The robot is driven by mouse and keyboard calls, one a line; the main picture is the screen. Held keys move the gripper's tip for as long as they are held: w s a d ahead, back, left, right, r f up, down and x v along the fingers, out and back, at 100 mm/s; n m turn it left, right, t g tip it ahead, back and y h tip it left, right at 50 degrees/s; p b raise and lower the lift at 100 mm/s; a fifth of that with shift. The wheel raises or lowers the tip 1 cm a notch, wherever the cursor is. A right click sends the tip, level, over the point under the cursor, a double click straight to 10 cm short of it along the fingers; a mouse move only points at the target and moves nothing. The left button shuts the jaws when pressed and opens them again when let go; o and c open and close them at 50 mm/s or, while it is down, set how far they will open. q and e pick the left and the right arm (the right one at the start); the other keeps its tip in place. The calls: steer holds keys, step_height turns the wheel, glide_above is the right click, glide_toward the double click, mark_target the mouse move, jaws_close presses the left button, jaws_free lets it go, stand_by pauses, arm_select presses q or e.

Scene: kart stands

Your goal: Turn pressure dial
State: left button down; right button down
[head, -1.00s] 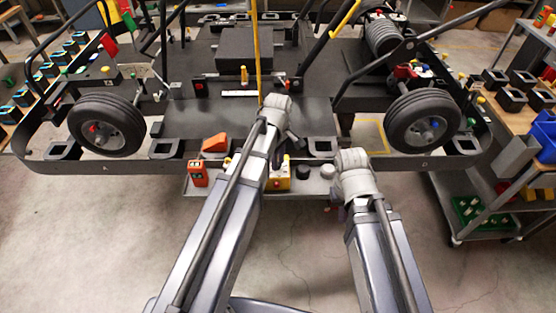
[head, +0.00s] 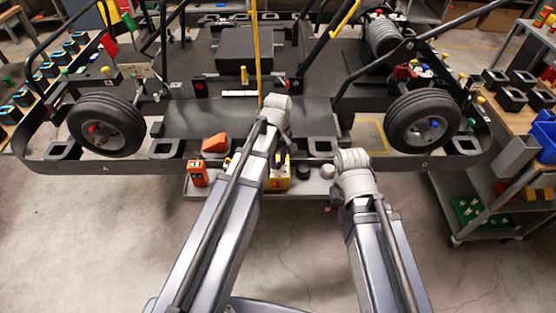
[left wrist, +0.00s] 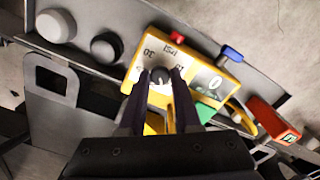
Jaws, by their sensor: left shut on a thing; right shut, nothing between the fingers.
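The yellow pressure box (left wrist: 203,75) lies on the grey shelf at the front of the kart stand. Its top is marked PSI with numbers. The box also shows in the head view (head: 279,182), partly behind my left arm. The dark dial knob (left wrist: 160,75) sits on the box, between the fingertips of my left gripper (left wrist: 160,98), which is shut on it.
A dark round knob (left wrist: 105,48) and a pale one (left wrist: 56,26) stand beside the box. On its other side are an orange device (left wrist: 272,122) and an orange wedge (head: 216,143). The kart frame (head: 120,167) rises behind the shelf. The floor in front is clear.

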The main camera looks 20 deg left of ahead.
mark_target(278, 164)
arm_select(q)
steer(key=m, duration=0.4)
steer(key=shift+m, duration=2.1)
steer(key=c, duration=0.6)
jaws_free()
steer(key=shift+r, duration=0.1)
step_height(278, 164, up, 8)
steer(key=p, duration=0.8)
steer(key=shift+f, duration=0.2)
